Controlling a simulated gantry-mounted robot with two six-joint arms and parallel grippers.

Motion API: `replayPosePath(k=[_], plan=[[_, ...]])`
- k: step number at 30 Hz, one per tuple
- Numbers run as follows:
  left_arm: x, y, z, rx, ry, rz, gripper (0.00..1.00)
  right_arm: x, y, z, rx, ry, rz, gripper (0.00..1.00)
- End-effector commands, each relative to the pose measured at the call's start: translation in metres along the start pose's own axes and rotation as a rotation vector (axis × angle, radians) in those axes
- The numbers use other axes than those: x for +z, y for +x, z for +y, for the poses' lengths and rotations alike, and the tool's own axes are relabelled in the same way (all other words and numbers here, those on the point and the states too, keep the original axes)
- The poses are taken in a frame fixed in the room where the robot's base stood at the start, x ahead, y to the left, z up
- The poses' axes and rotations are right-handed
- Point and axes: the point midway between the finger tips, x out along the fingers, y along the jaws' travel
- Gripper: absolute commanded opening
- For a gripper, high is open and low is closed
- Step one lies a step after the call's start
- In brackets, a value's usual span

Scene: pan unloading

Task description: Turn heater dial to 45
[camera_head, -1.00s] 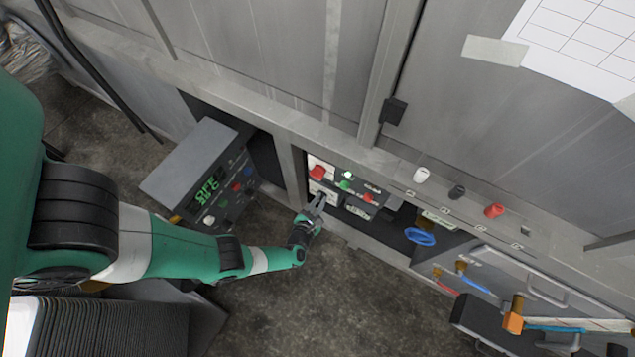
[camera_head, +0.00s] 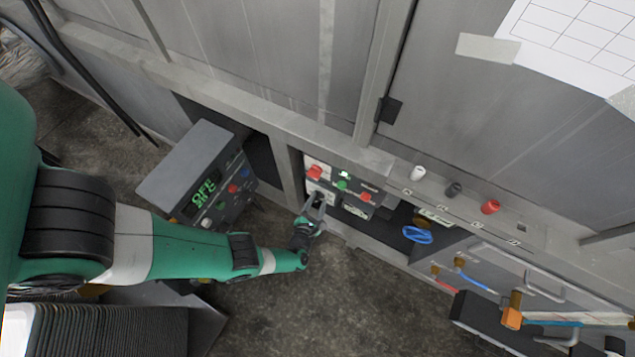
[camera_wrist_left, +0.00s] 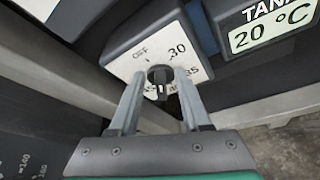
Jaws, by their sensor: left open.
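The heater dial (camera_wrist_left: 160,76) is a small black knob on a white plate (camera_wrist_left: 137,65) marked OFF, 30 and other figures that my fingers partly cover. A white mark shows on the knob's lower part; I cannot tell exactly which figure it points at. My left gripper (camera_wrist_left: 159,82) is open, with one finger on each side of the knob; contact is not clear. In the head view my left gripper (camera_head: 317,199) is at the lower left of the control panel. Beside the dial, a tank display (camera_wrist_left: 270,31) reads 20 °C. My right gripper is not in view.
A red knob (camera_head: 314,172) sits above the dial area. A blue valve handle (camera_head: 417,235) is to the right. The floor (camera_head: 330,300) below my left arm is clear.

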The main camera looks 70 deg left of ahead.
Motion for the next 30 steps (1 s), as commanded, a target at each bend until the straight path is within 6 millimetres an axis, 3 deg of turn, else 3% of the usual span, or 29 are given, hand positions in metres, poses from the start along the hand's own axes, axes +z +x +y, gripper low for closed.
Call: replayPosePath(k=[5,15,21,30], plan=[[0.002,-0.008,0.000,-0.003,0.001,-0.002,0.47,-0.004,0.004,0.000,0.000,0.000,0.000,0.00],[0.005,-0.075,0.000,-0.009,0.003,-0.005,0.47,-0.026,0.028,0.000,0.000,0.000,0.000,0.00],[0.003,-0.105,-0.001,-0.006,0.001,-0.004,0.47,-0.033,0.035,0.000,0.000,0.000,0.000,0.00],[0.000,-0.116,0.000,0.001,0.000,0.000,0.47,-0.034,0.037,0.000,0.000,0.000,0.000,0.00]])
